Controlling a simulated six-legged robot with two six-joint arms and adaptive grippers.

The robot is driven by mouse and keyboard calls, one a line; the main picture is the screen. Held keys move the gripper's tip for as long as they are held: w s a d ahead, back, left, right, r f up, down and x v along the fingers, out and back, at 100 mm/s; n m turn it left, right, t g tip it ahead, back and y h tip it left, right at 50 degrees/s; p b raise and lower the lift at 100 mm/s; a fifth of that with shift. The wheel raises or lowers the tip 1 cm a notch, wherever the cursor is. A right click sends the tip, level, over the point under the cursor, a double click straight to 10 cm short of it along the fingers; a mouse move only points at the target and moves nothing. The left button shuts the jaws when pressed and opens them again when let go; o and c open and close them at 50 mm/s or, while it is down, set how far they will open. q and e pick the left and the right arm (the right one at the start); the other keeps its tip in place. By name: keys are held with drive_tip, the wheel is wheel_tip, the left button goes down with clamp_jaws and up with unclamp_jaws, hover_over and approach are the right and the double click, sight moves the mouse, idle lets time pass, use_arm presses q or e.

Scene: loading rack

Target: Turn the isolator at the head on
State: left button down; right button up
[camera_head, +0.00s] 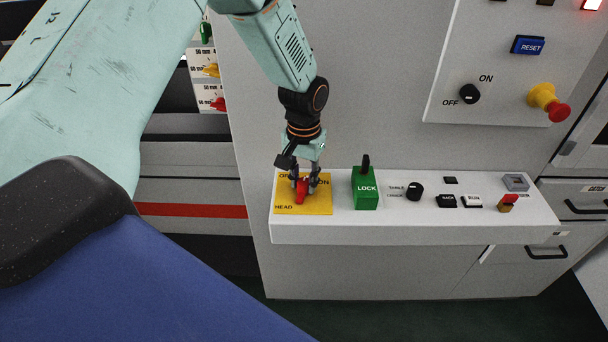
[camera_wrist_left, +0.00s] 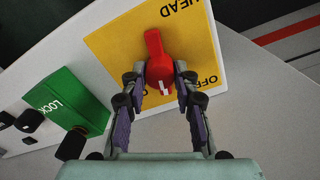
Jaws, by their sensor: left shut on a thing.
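The head isolator is a red handle (camera_head: 301,191) on a yellow plate (camera_head: 318,206) marked HEAD, at the left end of the white console shelf. In the left wrist view the red handle (camera_wrist_left: 156,58) stands on the yellow plate (camera_wrist_left: 118,50), with OFF lettering near the gripper side. My left gripper (camera_head: 304,184) reaches down from above, shut on the red handle. In the left wrist view its two fingers (camera_wrist_left: 159,82) lie on either side of the handle's near end. The fingers hide part of the plate's upper lettering in the head view. My right gripper is not in view.
A green LOCK block (camera_head: 365,190) with a black lever stands just right of the yellow plate. Further right on the shelf (camera_head: 400,232) are a black knob (camera_head: 415,191), small buttons and a red-orange switch (camera_head: 508,203). A red emergency button (camera_head: 557,111) juts from the panel above.

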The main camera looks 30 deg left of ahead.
use_arm(q)
drive_tip(key=m+p, duration=0.1)
drive_tip(key=m, duration=0.2)
drive_tip(key=shift+s+r+m, duration=0.1)
drive_tip(key=shift+m, duration=0.3)
drive_tip(key=m+p, duration=0.1)
drive_tip(key=m, duration=0.2)
drive_tip(key=shift+m, duration=0.3)
drive_tip(key=m, duration=0.4)
drive_tip(key=shift+m, duration=2)
drive_tip(key=c, duration=1.4)
unclamp_jaws()
drive_tip(key=shift+c, duration=0.2)
drive_tip(key=o, duration=0.4)
drive_tip(key=shift+a, duration=0.1)
